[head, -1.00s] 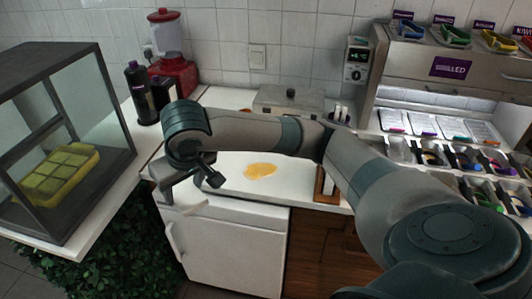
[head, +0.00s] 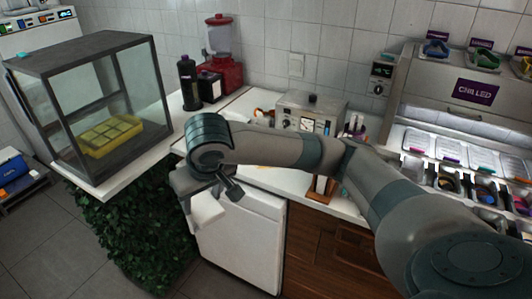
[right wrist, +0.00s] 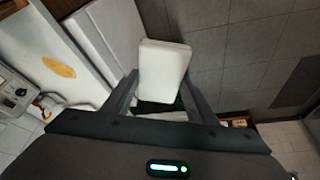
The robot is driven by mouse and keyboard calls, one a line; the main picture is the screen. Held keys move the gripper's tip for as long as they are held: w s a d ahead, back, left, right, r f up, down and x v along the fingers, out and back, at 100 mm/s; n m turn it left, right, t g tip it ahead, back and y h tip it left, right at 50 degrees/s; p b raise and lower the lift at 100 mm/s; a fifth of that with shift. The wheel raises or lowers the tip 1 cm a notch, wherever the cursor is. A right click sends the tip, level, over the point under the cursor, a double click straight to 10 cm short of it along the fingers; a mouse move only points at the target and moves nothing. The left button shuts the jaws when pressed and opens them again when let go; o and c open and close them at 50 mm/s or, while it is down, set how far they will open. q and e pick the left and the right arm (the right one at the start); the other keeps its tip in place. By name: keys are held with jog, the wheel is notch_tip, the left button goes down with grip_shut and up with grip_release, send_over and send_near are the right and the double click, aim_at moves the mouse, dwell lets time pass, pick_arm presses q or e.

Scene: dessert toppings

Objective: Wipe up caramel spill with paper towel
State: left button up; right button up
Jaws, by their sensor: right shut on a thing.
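My right gripper (head: 208,200) is shut on a white paper towel (right wrist: 163,68), a thick pad held between the fingers in the right wrist view. In the head view the towel (head: 207,213) hangs below the gripper, by the counter's front left corner. The caramel spill (right wrist: 58,67) is a flat orange-brown patch on the white counter in the right wrist view, to the left of the towel and apart from it. In the head view my right forearm hides nearly all of the spill. My left gripper is not in view.
A glass case (head: 103,88) with a yellow tray stands at left. A red blender (head: 223,70) and dark bottle (head: 188,83) are at the back. A metal appliance (head: 308,108) stands behind my forearm. The topping station (head: 455,110) is at right. Open floor shows at lower left.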

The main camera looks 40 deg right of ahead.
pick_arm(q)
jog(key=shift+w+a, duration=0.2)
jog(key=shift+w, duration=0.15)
pick_arm(e)
jog(key=shift+f, duration=0.1)
